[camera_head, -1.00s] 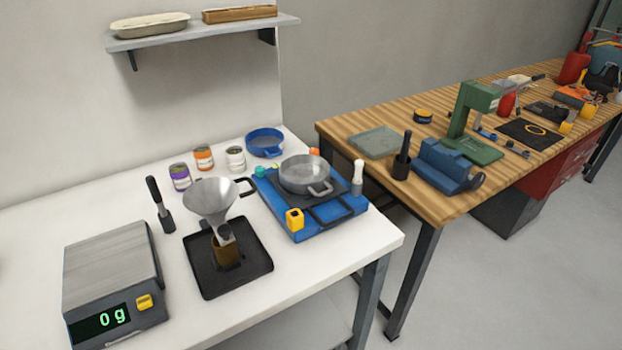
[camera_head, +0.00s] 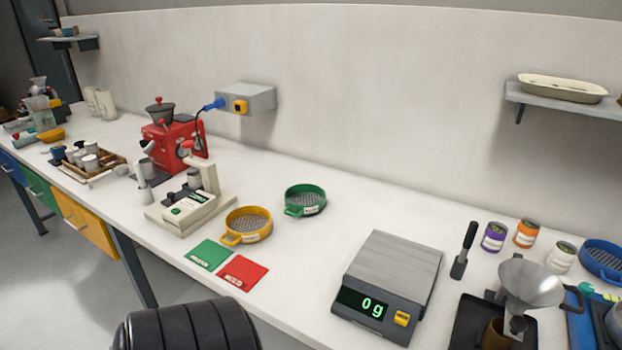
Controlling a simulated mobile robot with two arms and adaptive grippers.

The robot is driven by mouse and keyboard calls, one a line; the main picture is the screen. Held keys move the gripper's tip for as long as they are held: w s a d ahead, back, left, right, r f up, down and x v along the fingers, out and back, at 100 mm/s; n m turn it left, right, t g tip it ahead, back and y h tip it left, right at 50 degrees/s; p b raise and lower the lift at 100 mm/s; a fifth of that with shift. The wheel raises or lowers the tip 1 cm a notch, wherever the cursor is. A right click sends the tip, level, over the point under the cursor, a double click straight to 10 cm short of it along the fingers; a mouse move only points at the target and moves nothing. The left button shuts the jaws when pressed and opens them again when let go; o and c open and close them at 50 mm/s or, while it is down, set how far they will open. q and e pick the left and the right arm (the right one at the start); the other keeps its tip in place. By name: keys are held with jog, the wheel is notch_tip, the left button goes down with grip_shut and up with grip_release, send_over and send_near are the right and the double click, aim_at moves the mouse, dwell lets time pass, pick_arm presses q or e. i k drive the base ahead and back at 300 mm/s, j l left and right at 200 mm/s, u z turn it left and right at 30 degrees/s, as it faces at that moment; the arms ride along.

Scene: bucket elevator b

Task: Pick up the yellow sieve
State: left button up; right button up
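The yellow sieve (camera_head: 247,226) stands on the white bench, left of the middle of the head view. It is a round yellow ring with a grey mesh and a small handle at its front left, and it lies flat. A green sieve (camera_head: 305,200) of like shape stands behind it to the right. Neither of my grippers is in view.
A pale device (camera_head: 190,203) stands just left of the yellow sieve. A green card (camera_head: 209,254) and a red card (camera_head: 243,272) lie in front. A scale (camera_head: 388,285) reading 0 g stands to the right. A red machine (camera_head: 176,143) stands behind left.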

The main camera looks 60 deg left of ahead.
aim_at(250, 224)
jog(key=u, duration=2.35)
